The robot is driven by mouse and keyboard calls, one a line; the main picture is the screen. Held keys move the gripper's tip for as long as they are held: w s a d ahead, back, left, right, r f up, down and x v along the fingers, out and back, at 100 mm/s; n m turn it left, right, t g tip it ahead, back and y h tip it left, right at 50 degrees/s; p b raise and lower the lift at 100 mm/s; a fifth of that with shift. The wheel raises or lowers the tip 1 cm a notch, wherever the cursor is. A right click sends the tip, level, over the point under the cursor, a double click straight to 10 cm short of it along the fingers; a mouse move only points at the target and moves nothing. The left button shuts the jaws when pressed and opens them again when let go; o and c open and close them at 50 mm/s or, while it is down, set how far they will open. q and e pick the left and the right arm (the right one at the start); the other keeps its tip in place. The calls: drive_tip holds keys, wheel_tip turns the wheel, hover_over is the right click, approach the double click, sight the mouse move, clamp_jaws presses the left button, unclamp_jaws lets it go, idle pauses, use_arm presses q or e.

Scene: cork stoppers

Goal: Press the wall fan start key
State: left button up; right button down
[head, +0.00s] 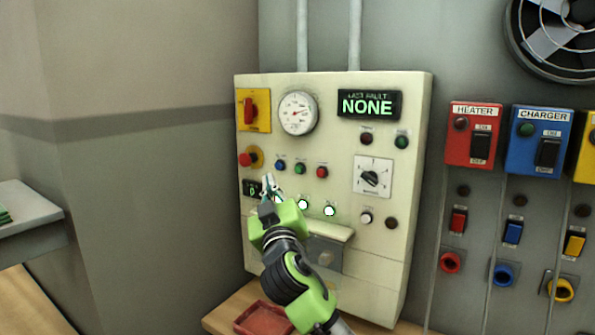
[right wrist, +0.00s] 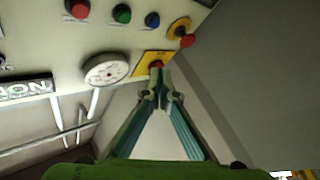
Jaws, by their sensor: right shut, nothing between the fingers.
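The cream control panel (head: 335,130) hangs on the wall. A row on it holds a blue button (head: 280,165), a green button (head: 299,168) and a red button (head: 322,172). Their labels are too small to read, so I cannot tell which is the fan start key. The wall fan (head: 560,35) is at the top right. My right gripper (head: 267,181) is shut and empty, in front of the panel's left part, below the blue button. In the right wrist view its fingertips (right wrist: 159,76) overlap the yellow switch plate; contact cannot be told. The green button also shows there (right wrist: 122,14).
A red mushroom button (head: 247,159) and a red rotary switch (head: 250,108) are at the panel's left. A small dark display and two lit lamps (head: 329,210) sit near the gripper. A shelf ledge juts below. Heater (head: 473,135) and charger (head: 541,140) boxes hang right.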

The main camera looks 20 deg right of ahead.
drive_tip(key=shift+w+d, duration=0.9)
drive_tip(key=shift+d, duration=0.25)
drive_tip(key=shift+w+d, duration=0.85)
drive_tip(key=shift+d, duration=0.3)
drive_tip(key=shift+w+d, duration=0.9)
drive_tip(key=shift+d, duration=0.25)
drive_tip(key=shift+d, duration=0.1)
drive_tip(key=shift+w+d, duration=0.2)
drive_tip(key=shift+w, duration=0.05)
drive_tip(key=shift+w+d+b, duration=0.3)
drive_tip(key=shift+d, duration=0.1)
drive_tip(key=shift+s+a, duration=0.55)
drive_tip(key=shift+a, duration=0.15)
drive_tip(key=shift+s+a, duration=0.8)
drive_tip(key=shift+a, duration=0.2)
drive_tip(key=shift+s+a, duration=0.75)
drive_tip(key=shift+a, duration=0.25)
